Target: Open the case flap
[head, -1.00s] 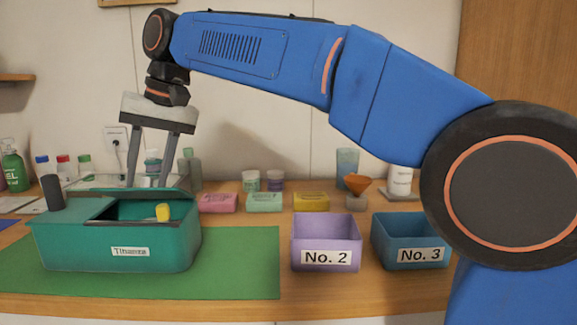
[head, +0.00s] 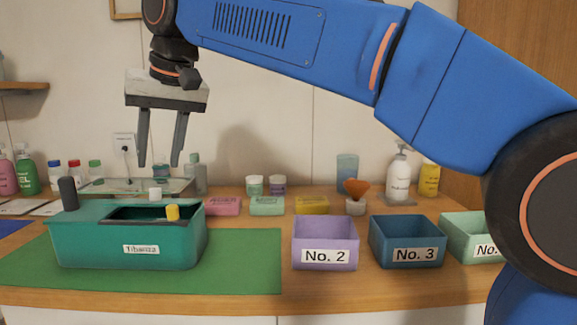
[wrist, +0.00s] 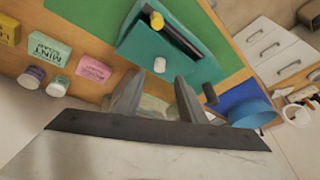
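The teal case (head: 128,248) with a white label stands on the green mat at the left. Its top shows a dark-rimmed opening (head: 140,215), with a yellow-capped item (head: 172,212) at its right end. A dark upright post (head: 68,193) rises at the case's left end. No raised flap shows now; I cannot tell exactly where the flap lies. My gripper (head: 159,165) is above the case's back side, pointing down, apart from it. Its fingers are spread and empty. The wrist view shows the case (wrist: 140,45) beyond the open fingers.
Bins No. 2 (head: 325,232), No. 3 (head: 407,230) and a pale green bin (head: 470,225) stand to the right. Soap boxes, jars and bottles line the back. The green mat (head: 240,270) is bare in front and right.

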